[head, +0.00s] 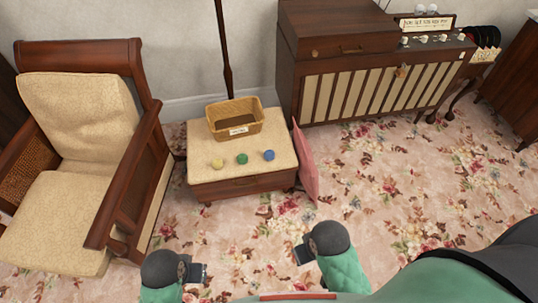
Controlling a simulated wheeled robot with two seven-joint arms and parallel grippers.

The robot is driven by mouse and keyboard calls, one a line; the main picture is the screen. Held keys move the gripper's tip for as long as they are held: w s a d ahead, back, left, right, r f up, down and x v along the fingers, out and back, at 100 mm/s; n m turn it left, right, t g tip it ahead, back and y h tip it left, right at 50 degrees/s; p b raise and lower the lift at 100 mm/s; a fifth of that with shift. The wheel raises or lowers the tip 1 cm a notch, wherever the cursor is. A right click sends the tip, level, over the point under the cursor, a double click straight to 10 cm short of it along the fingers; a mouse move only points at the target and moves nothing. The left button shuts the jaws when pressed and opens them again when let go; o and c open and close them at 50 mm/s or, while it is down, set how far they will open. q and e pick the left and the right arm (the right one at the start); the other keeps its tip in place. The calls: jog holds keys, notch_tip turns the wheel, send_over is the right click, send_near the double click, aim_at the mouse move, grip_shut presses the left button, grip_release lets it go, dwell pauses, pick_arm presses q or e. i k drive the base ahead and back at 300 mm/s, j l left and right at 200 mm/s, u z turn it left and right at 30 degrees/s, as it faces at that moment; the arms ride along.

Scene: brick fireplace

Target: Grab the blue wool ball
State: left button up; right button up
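The blue wool ball (269,155) sits on the cream cushioned top of a low footstool (205,158), near its front right. A green ball (242,158) and a yellow ball (217,163) lie in a row to its left. My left gripper (198,272) is at the bottom of the view, over the carpet. My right gripper (300,254) is to its right, below and apart from the stool. Both are well short of the balls. The fingers are small and dark here, so their opening is unclear.
A wicker basket (235,118) with a label stands behind the balls on the stool. A wooden armchair (75,150) is at left, a pink cushion (306,165) leans at the stool's right side, and a record cabinet (365,85) stands behind. Floral carpet (400,190) is clear at right.

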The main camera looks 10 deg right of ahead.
aim_at(269, 154)
jog(key=j+z, duration=0.1)
jog(key=z, duration=0.3)
jog(key=i+j+z, duration=0.1)
jog(key=z, duration=0.35)
jog(key=j+z, duration=0.2)
jog(key=z, duration=0.2)
jog(key=j+z, duration=0.15)
jog(key=z, duration=0.25)
